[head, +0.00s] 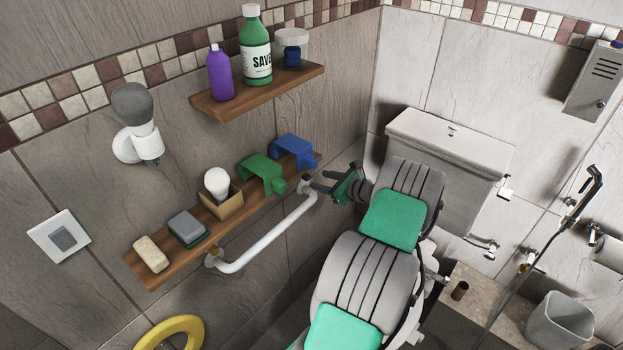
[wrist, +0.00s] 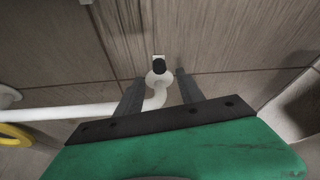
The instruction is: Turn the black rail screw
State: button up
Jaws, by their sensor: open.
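The black rail screw (wrist: 159,66) shows in the wrist view as a small dark knob at the end mount of the white rail (wrist: 75,113). The rail (head: 268,242) also shows in the head view, fixed to the wall below the lower wooden shelf. My gripper (wrist: 160,77) is open, with one finger on each side of the rail end and the screw between and just beyond the tips. No contact with the screw can be made out. In the head view my gripper (head: 323,184) is at the rail's right end, and I cannot make out the screw clearly there.
The lower shelf (head: 145,273) holds a light bulb (head: 217,183) in a box, a green object (head: 262,172) and a blue object (head: 292,150) close above the rail. The toilet cistern (head: 450,145) stands right of my gripper. A yellow ring (head: 172,328) is at lower left.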

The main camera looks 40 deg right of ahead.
aim_at(308, 178)
jog(key=x, duration=0.5)
jog(key=shift+w+f, duration=0.15)
jog(key=shift+w, duration=0.25)
grip_shut()
